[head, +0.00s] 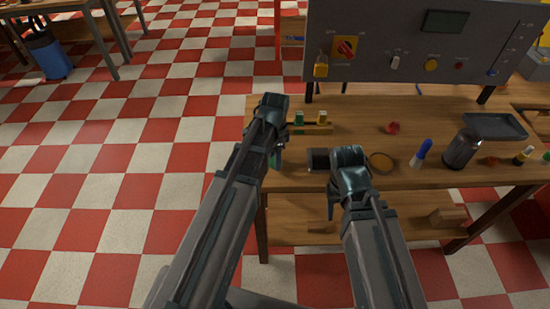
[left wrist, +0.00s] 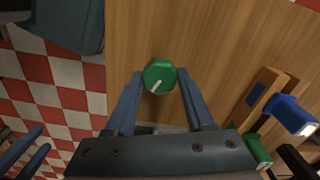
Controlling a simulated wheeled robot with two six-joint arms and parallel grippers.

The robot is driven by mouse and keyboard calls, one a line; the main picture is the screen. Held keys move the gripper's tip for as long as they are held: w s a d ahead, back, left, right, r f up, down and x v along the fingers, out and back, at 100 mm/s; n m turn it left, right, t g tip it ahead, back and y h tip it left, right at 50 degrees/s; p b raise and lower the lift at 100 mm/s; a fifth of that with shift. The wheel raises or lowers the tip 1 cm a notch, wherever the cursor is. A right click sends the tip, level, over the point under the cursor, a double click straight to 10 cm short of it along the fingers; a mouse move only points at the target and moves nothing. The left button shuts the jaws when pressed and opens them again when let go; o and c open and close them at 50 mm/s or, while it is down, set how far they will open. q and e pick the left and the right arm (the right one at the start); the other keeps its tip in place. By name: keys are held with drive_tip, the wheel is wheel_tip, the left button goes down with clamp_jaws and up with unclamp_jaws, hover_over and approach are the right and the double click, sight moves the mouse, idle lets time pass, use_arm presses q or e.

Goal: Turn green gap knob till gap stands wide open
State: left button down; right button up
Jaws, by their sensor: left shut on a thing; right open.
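The green knob (left wrist: 158,74) is a round cap with a short white pointer line, seen from above in the left wrist view. The line slants toward the lower left of that view. My left gripper (left wrist: 161,84) has one finger on each side of the knob and is shut on it. In the head view my left gripper (head: 277,154) is at the table's left front, and my arm hides most of the knob there. My right gripper (head: 331,202) hangs open and empty near the front edge. I cannot make out the gap itself.
A grey control panel (head: 425,45) rises at the back. A red knob (head: 393,128), a blue-topped item (head: 422,151), a dark can (head: 461,149) and a tray (head: 495,126) are further right.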

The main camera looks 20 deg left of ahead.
use_arm(q)
drive_tip(key=shift+c, duration=1.3)
unclamp_jaws()
drive_tip(key=shift+r, duration=0.15)
wheel_tip(320, 180, up, 14)
drive_tip(key=p, duration=1.4)
drive_tip(key=shift+f, duration=0.2)
drive_tip(key=shift+f, duration=0.1)
drive_tip(key=s+d+f+n+b, duration=0.1)
drive_tip(key=s+d+n+b, duration=0.1)
drive_tip(key=s+d, duration=0.3)
drive_tip(key=s+d+f+n+y+b, duration=0.1)
drive_tip(key=s+d+f+n+b, duration=0.1)
drive_tip(key=s+d+n, duration=0.3)
drive_tip(key=s, duration=0.4)
drive_tip(key=shift+s+d+f+n, duration=0.25)
drive_tip(key=shift+n, duration=0.05)
